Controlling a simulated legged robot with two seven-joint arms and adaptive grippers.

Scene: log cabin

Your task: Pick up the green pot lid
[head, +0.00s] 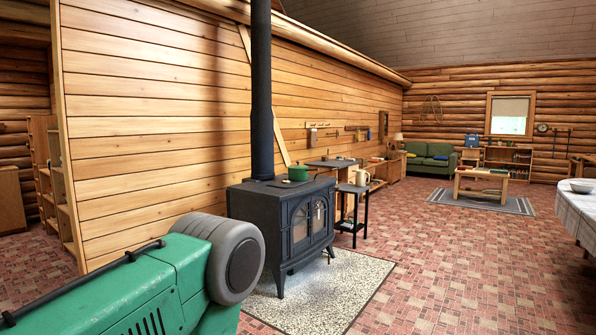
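A small green pot (298,174) stands on top of the black wood stove, to the right of the stovepipe. Its green lid (298,167) appears to sit on the pot, but it is small at this distance and the edge between lid and pot is hard to make out. Neither of my grippers shows in the head view.
The black stove (290,228) stands on a speckled hearth pad (330,290) along the log wall. A small black side table (352,190) with a pale jug (361,178) is just behind it. The brick floor (450,270) to the right is clear. A table (577,212) with a bowl is at the right edge.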

